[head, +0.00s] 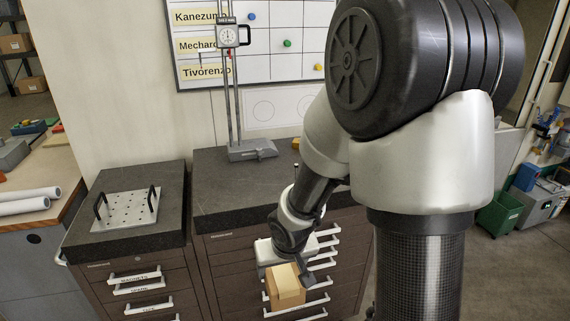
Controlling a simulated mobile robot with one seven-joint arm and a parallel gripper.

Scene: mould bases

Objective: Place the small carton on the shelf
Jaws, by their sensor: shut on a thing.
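The small carton (287,289) is a tan cardboard box with a paler strip on top. It is held low in front of the drawers of the middle cabinet. My gripper (290,264) is shut on its upper part; one dark finger shows at the carton's right side, and the other is mostly hidden. A dark-framed shelf (18,56) stands in the far upper left, cut by the picture edge. Brown cartons (15,43) sit on it.
Two stone-topped drawer cabinets stand ahead, one bearing a perforated plate (125,210) with black handles, the other a height gauge (252,150). A workbench (60,165) with white rolls is at left. Green and blue bins (500,212) stand at right. My arm hides much of the right.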

